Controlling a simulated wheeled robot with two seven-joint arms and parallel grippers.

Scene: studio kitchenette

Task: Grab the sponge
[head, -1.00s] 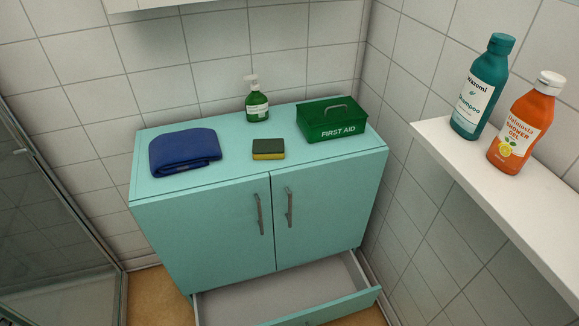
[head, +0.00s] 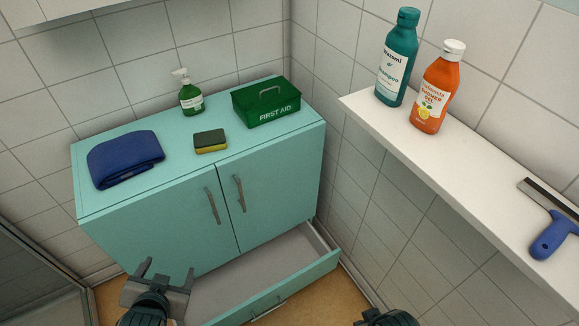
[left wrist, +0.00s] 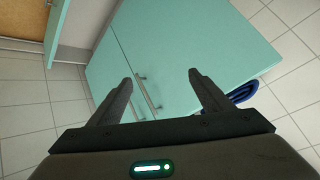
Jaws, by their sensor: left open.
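The sponge (head: 210,141), yellow below and dark green on top, lies on the turquoise cabinet top (head: 232,147) near its front edge, between a folded blue towel and a green first aid box. My left gripper (head: 165,272) is open and empty, low in front of the cabinet doors, well below and apart from the sponge. In the left wrist view its two fingers (left wrist: 160,88) stand apart before the cabinet doors; I do not see the sponge there. Of my right arm only a dark part shows at the bottom edge of the head view; its fingers are not visible.
The blue towel (head: 125,158), soap dispenser (head: 191,97) and first aid box (head: 266,103) stand on the cabinet. The bottom drawer (head: 270,284) is pulled out. A white shelf (head: 440,150) at right holds shampoo (head: 397,60), shower gel (head: 437,90) and a squeegee (head: 552,232).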

